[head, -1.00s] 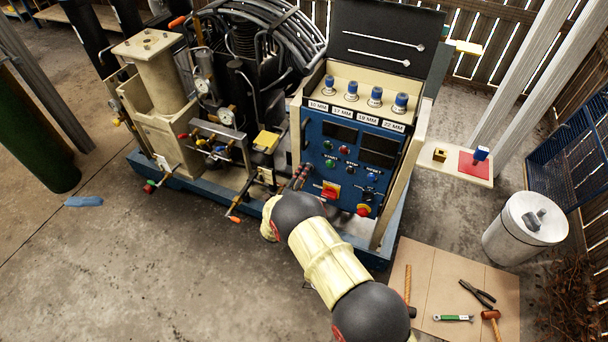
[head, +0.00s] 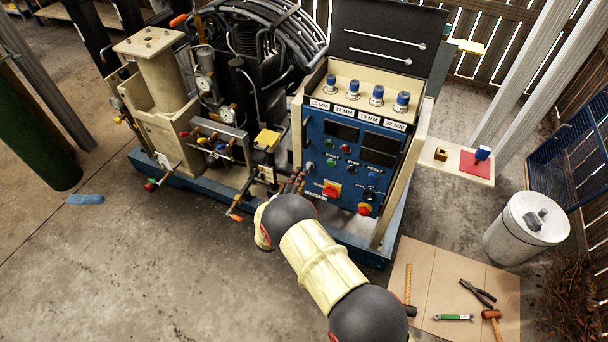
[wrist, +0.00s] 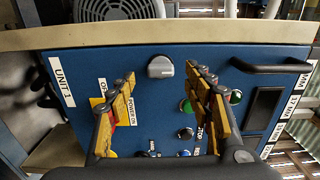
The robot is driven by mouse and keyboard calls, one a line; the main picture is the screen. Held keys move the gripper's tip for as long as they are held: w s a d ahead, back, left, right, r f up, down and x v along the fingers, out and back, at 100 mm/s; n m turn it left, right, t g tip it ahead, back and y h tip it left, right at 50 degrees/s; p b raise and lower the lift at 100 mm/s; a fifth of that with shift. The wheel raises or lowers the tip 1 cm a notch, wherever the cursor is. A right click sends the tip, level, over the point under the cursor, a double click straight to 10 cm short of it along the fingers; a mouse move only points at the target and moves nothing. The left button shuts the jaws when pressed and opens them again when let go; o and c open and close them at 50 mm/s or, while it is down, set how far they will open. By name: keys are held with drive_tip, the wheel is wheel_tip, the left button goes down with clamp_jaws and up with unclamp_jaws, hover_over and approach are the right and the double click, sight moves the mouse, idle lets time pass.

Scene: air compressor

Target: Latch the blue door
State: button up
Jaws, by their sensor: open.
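The blue door (head: 345,165) is the front panel of the cream control cabinet, with displays, buttons and switches. It looks flush with the cabinet frame in the wrist view (wrist: 110,72). A grey rotary knob (wrist: 160,67) sits near the door's edge by the cream frame. A black bar handle (wrist: 272,67) is further along the same edge. My gripper (wrist: 160,78) is open, its two yellow-padded fingers either side of the knob in the picture, apart from it. In the head view my gripper (head: 297,183) is at the door's lower left, partly hidden by my arm.
An open black lid (head: 385,38) stands above blue-topped sockets. Valves and hoses with an orange-tipped lever (head: 236,214) are left of the door. A side shelf (head: 440,168) is at right. A mat (head: 435,260) with tools lies on the floor, beside a metal bin (head: 525,228).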

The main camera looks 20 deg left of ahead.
drive_tip(key=s, duration=0.8)
drive_tip(key=shift+a, duration=0.3)
drive_tip(key=shift+w, duration=0.1)
